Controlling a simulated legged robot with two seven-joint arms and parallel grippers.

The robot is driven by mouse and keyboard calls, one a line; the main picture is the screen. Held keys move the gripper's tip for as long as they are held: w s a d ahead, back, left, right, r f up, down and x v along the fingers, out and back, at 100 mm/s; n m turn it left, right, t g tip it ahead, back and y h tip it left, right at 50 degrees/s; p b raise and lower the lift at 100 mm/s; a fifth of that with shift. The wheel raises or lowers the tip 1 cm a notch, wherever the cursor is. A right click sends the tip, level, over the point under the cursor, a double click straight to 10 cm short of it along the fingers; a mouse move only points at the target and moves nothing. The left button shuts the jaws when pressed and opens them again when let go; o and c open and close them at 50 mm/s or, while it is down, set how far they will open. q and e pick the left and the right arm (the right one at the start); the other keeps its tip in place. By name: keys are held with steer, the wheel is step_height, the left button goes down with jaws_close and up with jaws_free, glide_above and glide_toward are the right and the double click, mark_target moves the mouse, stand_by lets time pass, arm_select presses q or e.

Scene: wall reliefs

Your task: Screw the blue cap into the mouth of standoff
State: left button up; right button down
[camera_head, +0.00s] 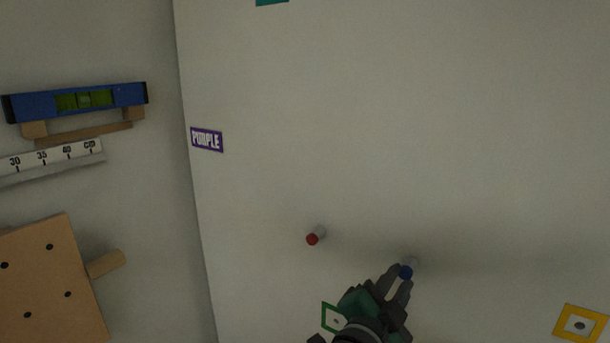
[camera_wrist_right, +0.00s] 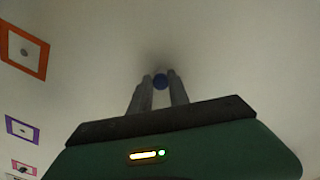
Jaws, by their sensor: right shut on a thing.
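The blue cap (camera_head: 406,271) is at the end of a grey standoff (camera_head: 412,262) that sticks out from the pale wall panel. My right gripper (camera_head: 399,280) reaches up from the bottom of the head view, its fingers shut on the blue cap. In the right wrist view the blue cap (camera_wrist_right: 160,81) shows between the two fingertips (camera_wrist_right: 161,84). The cap looks lined up with the standoff, but I cannot tell how deep it sits in the mouth. My left gripper is not in view.
A second standoff with a red cap (camera_head: 313,238) sticks out to the left. The panel bears a purple label (camera_head: 207,140), a green square frame (camera_head: 334,319) and a yellow one (camera_head: 581,324). A blue level (camera_head: 78,101), ruler (camera_head: 52,158) and wooden board (camera_head: 50,285) are at far left.

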steer(key=shift+f+m+b, duration=0.2)
steer(key=shift+m+b, duration=0.5)
steer(key=shift+m, duration=0.4)
steer(key=shift+r, duration=0.25)
steer(key=m+b, duration=0.5)
steer(key=b, duration=0.1)
steer(key=shift+w+a, duration=0.1)
steer(key=shift+r, duration=0.1)
steer(key=c, duration=1.5)
jaws_free()
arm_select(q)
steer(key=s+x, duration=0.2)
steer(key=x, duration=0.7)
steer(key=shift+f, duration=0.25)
arm_select(e)
steer(key=shift+w, duration=0.1)
